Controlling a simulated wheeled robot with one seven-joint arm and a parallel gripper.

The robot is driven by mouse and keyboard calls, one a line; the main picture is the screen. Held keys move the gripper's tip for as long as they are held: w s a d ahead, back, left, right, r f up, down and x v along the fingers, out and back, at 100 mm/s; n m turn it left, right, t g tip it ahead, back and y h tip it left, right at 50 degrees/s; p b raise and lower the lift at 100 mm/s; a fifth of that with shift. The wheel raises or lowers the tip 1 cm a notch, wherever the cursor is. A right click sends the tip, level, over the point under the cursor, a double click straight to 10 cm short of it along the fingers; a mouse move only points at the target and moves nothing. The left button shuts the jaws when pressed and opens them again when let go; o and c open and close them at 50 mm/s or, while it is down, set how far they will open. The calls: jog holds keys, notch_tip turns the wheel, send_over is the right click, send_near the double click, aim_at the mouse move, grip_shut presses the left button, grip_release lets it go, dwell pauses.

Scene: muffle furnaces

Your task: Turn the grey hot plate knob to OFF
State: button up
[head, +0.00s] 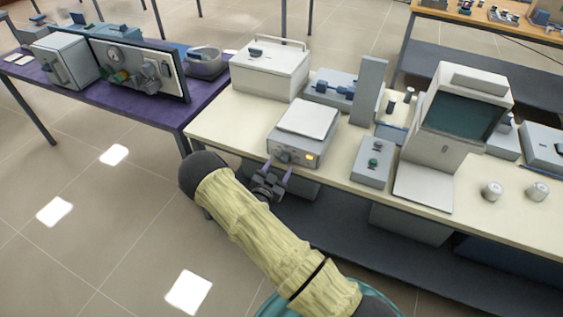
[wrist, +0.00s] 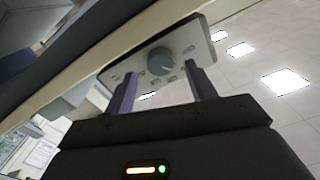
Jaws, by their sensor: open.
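The hot plate (head: 301,137) is a grey box with a white square top, standing near the front edge of the cream bench. Its front panel carries a round grey knob (head: 285,157) and a lit orange display (head: 311,156). In the wrist view the knob (wrist: 161,60) shows on the panel, just beyond and between the fingertips. My gripper (head: 279,170) is open in front of the panel, its two purple fingers apart on either side of the knob's line; in the wrist view the gripper (wrist: 160,82) holds nothing. I cannot read the knob's setting.
A grey box with a green button (head: 371,163) stands right of the hot plate, beside a white instrument with a dark screen (head: 458,115). A large white box (head: 268,72) stands behind. The bench front edge lies close under the panel. Open floor (head: 90,225) is at left.

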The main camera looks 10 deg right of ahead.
jog(key=shift+x, duration=1.3)
jog(key=c, duration=1)
jog(key=shift+n, duration=0.3)
jog(key=n+b, duration=0.2)
jog(key=n, duration=0.1)
jog(key=shift+f+b, duration=0.2)
jog(key=shift+b, duration=0.1)
jog(key=n+b, duration=0.1)
jog(key=n, duration=0.3)
jog(key=shift+r+n+b, duration=0.1)
jog(key=shift+n+b, duration=0.2)
